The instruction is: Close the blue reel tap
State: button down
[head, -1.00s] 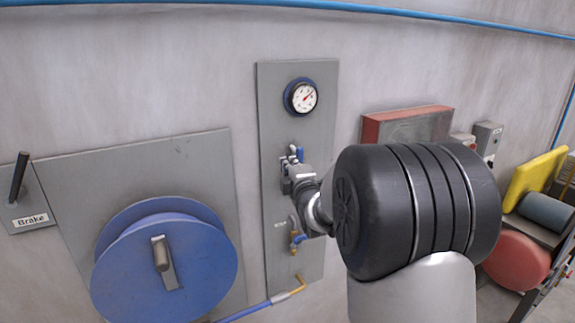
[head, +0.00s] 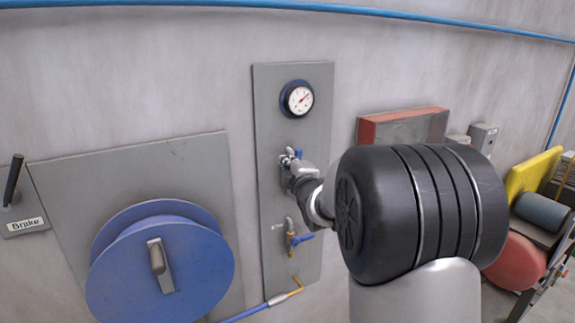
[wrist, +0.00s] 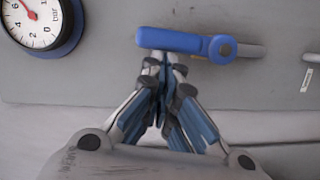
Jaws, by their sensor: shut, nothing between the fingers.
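A grey wall panel (head: 268,92) carries two taps with blue levers. The upper tap (head: 298,153) is partly hidden behind my gripper. In the wrist view its blue lever (wrist: 185,41) runs from its pivot towards the gauge, along the pipe line. My gripper (head: 288,170) is at this upper tap, shut and empty. In the wrist view its fingertips (wrist: 165,63) meet just beside the lever; whether they touch it I cannot tell. The lower tap (head: 291,240) is clear of my gripper, its blue lever pointing sideways to the right.
A round pressure gauge (head: 298,99) sits above the taps. A blue reel (head: 160,265) on a grey plate stands left, beside a brake lever (head: 14,180). A blue hose (head: 247,313) runs below the panel. A red-edged box (head: 403,126) is on the right.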

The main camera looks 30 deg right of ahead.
aim_at(301, 154)
jog(key=d+m+p, duration=0.1)
jog(key=d+r+m+g+p, duration=0.1)
jog(key=m, duration=0.1)
jog(key=shift+d+r, duration=0.1)
jog(key=shift+d, duration=0.15)
jog(key=d+m+y+p, duration=0.1)
jog(key=m+p, duration=0.1)
jog(key=p, duration=0.2)
jog(key=shift+d+r+m, duration=0.1)
jog(key=shift+d+m, duration=0.3)
jog(key=d+f+m+y+p, duration=0.1)
jog(key=d+f+m+p, duration=0.2)
jog(key=d+m+p, duration=0.1)
jog(key=shift+w+d+f+g+y+p, duration=0.15)
jog(key=shift+d+f+g+y+p, duration=0.2)
jog(key=shift+d, duration=0.3)
